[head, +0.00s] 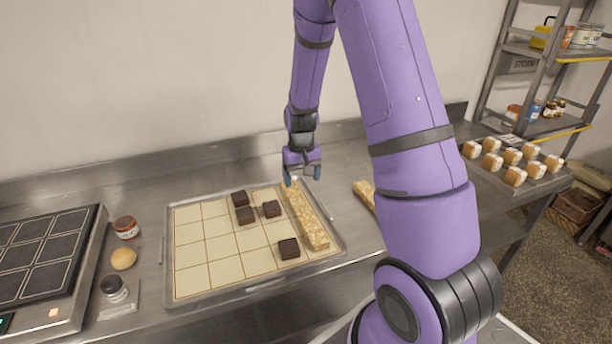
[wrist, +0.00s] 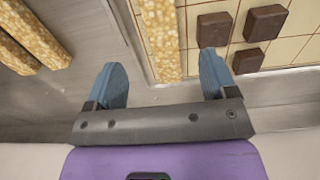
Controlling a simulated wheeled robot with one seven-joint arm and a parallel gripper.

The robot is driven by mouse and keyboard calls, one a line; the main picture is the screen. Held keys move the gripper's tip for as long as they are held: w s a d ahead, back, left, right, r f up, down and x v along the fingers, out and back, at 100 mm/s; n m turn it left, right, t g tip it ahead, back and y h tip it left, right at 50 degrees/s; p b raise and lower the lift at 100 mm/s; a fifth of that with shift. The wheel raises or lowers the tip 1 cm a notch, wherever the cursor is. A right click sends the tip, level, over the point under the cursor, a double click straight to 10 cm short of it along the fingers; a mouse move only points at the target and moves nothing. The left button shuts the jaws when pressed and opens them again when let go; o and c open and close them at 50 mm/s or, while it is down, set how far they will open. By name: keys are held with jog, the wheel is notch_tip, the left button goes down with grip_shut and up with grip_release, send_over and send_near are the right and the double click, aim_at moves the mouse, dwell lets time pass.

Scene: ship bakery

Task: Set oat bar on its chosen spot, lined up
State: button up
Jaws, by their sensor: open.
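A long, pale, grainy oat bar (head: 306,217) lies on the gridded tray (head: 169,255), along its right side and roughly parallel to the grid lines. It also shows in the wrist view (wrist: 160,35), with its near end between the fingertips. My gripper (head: 303,175) points down at the back edge of the tray, by the bar's far end in the head view. Its blue fingers (wrist: 163,80) are apart, with visible gaps on both sides of the bar. More oat bars (wrist: 35,35) lie on the counter beside the tray; my arm partly hides them in the head view (head: 364,190).
Several dark brown squares (head: 289,248) sit on the tray. A jar (head: 126,227), a round bun (head: 123,258) and a dark griddle-like appliance (head: 40,260) stand to the left. A tray of small loaves (head: 515,176) and a shelf rack (head: 545,90) are at right. The wall is close behind.

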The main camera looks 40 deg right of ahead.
jog(key=s+a+r+n+t, duration=0.1)
jog(key=s+a+r, duration=0.2)
jog(key=r, duration=0.4)
jog(key=s+a+r+t, duration=0.1)
jog(key=s+a+r, duration=0.2)
jog(key=r, duration=0.4)
jog(key=s+a+r+n+t, duration=0.1)
jog(key=s+a+r, duration=0.15)
jog(key=r, duration=0.55)
jog(key=s+a+r+t, duration=0.1)
jog(key=s+r, duration=0.3)
jog(key=s, duration=0.5)
jog(key=s+a+r+n+t, duration=0.1)
jog(key=s+a+r, duration=0.2)
jog(key=s, duration=0.6)
jog(key=shift+a+r, duration=0.25)
jog(key=shift+r, duration=0.35)
